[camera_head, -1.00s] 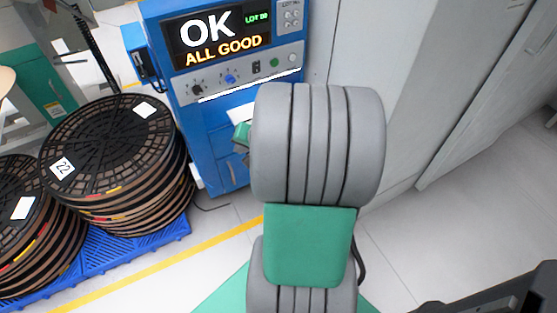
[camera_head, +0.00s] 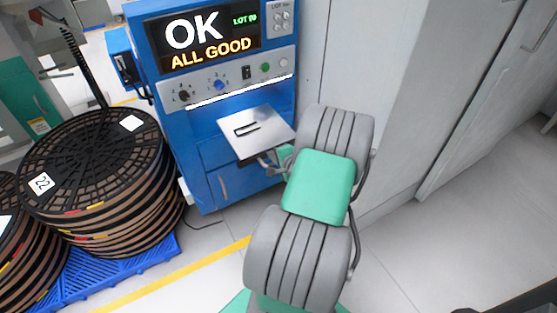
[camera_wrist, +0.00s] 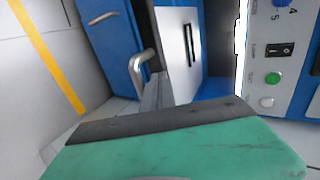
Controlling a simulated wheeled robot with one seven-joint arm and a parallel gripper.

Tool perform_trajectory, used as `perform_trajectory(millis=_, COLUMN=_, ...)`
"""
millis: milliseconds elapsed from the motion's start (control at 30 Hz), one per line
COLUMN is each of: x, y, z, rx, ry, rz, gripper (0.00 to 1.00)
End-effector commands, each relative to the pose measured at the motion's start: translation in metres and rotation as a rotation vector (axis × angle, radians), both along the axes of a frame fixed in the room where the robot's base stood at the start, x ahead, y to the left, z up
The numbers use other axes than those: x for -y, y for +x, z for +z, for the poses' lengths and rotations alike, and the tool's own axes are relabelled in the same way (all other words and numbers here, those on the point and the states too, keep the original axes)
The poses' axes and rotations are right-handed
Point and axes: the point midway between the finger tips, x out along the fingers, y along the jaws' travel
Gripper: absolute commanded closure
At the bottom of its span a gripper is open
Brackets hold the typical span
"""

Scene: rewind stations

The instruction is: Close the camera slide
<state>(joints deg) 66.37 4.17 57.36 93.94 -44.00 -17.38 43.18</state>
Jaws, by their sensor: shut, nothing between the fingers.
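The camera slide (camera_head: 262,138) is a pale metal plate with a dark slot, sticking out of the front of the blue cabinet (camera_head: 225,185) below its control panel. In the wrist view the slide (camera_wrist: 181,48) is seen close up, with a bent metal handle (camera_wrist: 141,70) at its outer side. My gripper (camera_head: 268,161) is at the slide's near, outer edge, partly hidden by my arm. In the wrist view its grey fingers (camera_wrist: 157,91) are shut and empty, close to the handle and the plate's edge. I cannot tell whether they touch.
The cabinet's screen (camera_head: 208,38) reads "OK ALL GOOD". Knobs and buttons line the panel (camera_head: 225,80) above the slide. Stacked reels (camera_head: 90,170) stand on a blue pallet (camera_head: 125,268) at left. Grey cabinets (camera_head: 385,90) stand at right. The floor at right is clear.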

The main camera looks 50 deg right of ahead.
Motion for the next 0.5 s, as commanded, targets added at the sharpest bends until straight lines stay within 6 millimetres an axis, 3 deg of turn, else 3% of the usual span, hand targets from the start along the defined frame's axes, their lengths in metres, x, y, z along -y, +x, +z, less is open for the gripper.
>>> perform_trajectory(millis=500, x=0.002, y=0.0085, z=-0.0019, rx=0.001, ry=-0.001, rz=0.002, gripper=1.0)
